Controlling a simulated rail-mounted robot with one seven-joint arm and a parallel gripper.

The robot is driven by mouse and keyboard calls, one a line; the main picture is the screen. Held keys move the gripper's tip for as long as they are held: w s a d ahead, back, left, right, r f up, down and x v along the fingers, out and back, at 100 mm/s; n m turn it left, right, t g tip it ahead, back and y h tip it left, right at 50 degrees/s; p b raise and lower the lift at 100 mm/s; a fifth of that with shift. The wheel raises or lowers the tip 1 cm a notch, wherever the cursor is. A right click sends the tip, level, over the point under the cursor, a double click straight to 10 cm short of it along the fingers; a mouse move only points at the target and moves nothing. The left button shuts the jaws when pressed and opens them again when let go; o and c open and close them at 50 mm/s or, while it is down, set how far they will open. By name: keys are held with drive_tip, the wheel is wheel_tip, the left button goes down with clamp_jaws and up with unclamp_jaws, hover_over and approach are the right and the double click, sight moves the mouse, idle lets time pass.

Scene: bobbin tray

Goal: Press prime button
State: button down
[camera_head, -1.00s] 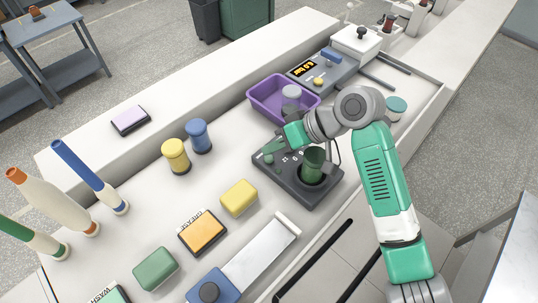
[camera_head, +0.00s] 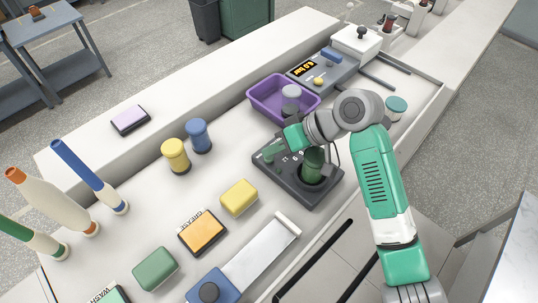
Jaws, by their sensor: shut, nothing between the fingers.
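A dark station (camera_head: 325,190) lies on the bench, with a green upright cylinder (camera_head: 313,165) in its round recess. Small white markings and a green patch (camera_head: 272,152) show on its top panel. My gripper (camera_head: 292,137) is over the far edge of this station, close to the panel. It is shut and holds nothing; its fingertips are hard to make out. I cannot read which button is labelled prime.
A purple tray (camera_head: 262,110) holding a grey-topped piece stands just beyond my gripper. Yellow (camera_head: 175,155) and blue (camera_head: 199,136) bobbins stand to the left. A yellow block (camera_head: 239,198) and orange pad (camera_head: 202,232) lie nearer.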

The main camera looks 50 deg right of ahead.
sight(274, 162)
drive_tip(key=shift+f, duration=0.55)
idle(0.8)
drive_tip(key=shift+s+r+p, duration=0.1)
drive_tip(key=shift+r+p, duration=0.6)
drive_tip(key=shift+r, duration=0.25)
wheel_tip(274, 162, up, 5)
drive_tip(key=p, duration=0.3)
idle(0.6)
